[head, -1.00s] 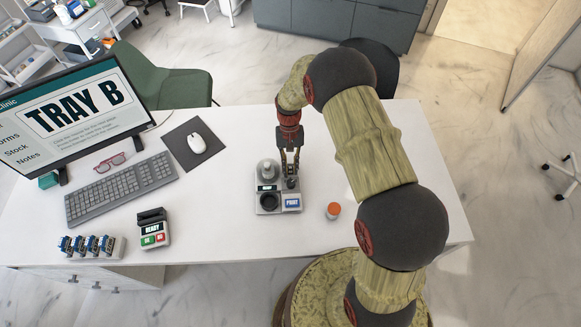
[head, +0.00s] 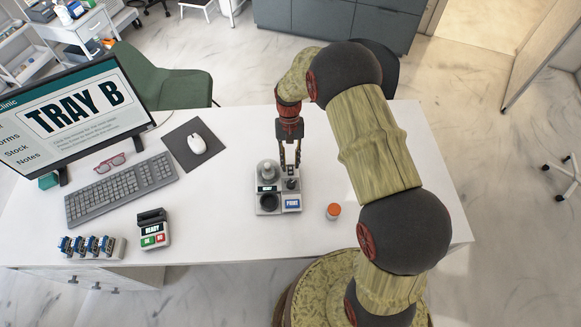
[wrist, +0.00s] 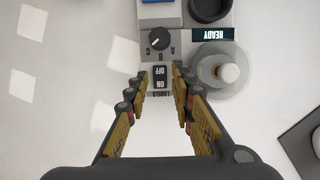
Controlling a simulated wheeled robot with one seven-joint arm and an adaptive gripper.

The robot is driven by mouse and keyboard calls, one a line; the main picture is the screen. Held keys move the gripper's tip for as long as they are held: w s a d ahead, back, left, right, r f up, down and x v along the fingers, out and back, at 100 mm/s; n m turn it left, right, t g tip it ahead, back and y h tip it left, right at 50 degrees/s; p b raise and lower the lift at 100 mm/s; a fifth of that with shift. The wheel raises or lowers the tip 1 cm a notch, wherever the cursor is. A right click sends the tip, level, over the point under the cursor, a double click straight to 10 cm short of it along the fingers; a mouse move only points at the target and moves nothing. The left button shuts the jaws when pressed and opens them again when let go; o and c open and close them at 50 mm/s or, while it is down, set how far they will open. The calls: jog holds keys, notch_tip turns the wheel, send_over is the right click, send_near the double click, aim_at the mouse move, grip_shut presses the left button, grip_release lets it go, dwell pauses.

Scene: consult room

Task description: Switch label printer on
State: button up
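A grey device (head: 268,208) stands on the white desk. It has a blue PRINT button (head: 292,204), a round dark well and a clear round part with a white knob (wrist: 228,74). In the wrist view it also shows a READY display (wrist: 211,35), a black dial (wrist: 159,40) lettered A, B, C, and a black rocker switch (wrist: 161,76) marked OFF and ON. A partly covered label beside the switch seems to read LABELS. Which way the rocker is pressed I cannot tell. My gripper (head: 291,166) is open and empty, its fingertips either side of the switch in the wrist view; contact is unclear.
An orange-capped bottle (head: 333,211) stands right of the device. Left are a READY terminal (head: 154,230) with green and red buttons, a rack of blue items (head: 88,246), a keyboard (head: 120,188), a mouse (head: 197,144) and a monitor (head: 75,110). The desk behind the device is clear.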

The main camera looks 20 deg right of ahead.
aim_at(292, 169)
jog(key=v, duration=0.8)
jog(key=shift+r, duration=0.3)
jog(key=shift+w, duration=0.15)
jog(key=s+r+n+t+b, duration=0.1)
jog(key=s+r+t, duration=0.7)
jog(key=s+r, duration=1.8)
jog(key=shift+s+d+r+n+t+h+b, duration=0.4)
jog(key=shift+s+n, duration=0.1)
jog(key=shift+n, duration=0.4)
